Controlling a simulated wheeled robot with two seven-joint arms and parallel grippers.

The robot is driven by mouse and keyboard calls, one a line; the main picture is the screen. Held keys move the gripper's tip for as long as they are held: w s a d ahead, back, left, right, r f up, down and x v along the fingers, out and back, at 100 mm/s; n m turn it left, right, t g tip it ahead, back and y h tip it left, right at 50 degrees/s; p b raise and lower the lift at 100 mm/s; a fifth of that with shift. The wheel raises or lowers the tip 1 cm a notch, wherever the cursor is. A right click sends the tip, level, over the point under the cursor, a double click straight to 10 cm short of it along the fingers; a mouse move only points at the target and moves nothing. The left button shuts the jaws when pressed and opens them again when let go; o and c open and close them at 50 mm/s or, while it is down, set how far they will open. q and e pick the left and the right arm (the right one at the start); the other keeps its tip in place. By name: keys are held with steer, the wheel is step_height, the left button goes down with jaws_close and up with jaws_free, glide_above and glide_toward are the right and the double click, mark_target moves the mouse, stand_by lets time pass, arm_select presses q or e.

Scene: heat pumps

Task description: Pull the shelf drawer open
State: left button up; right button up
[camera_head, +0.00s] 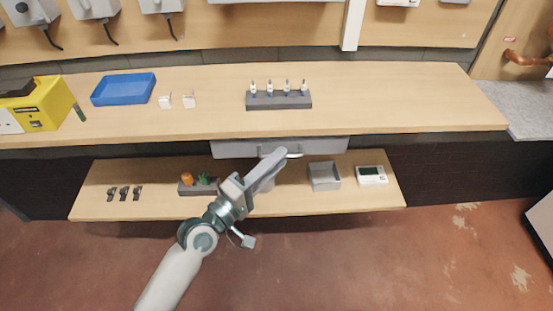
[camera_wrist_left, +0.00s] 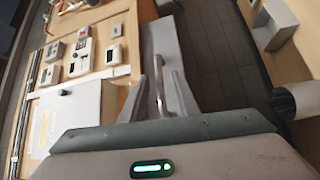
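The shelf drawer (camera_head: 235,148) is a wide light grey front under the workbench edge in the head view. It also shows as a grey panel in the left wrist view (camera_wrist_left: 163,42). Its bar handle (camera_head: 294,155) sticks out beside my fingertips. My left gripper (camera_head: 279,153) reaches up to the drawer front. In the left wrist view the handle (camera_wrist_left: 158,82) lies between the two fingers of my left gripper (camera_wrist_left: 160,92). The fingers are apart, with gaps visible beside the handle. My right gripper is not in view.
The workbench top (camera_head: 370,100) carries a blue tray (camera_head: 124,88), a yellow box (camera_head: 45,108) and a grey rack (camera_head: 278,100). The lower shelf (camera_head: 150,203) holds a grey bin (camera_head: 324,177) and a white device (camera_head: 371,175). The floor in front is clear.

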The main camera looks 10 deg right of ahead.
arm_select(q)
steer(key=shift+w+d, duration=0.15)
steer(key=shift+d, duration=0.05)
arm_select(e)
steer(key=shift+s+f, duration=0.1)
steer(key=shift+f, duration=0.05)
arm_select(q)
jaws_close()
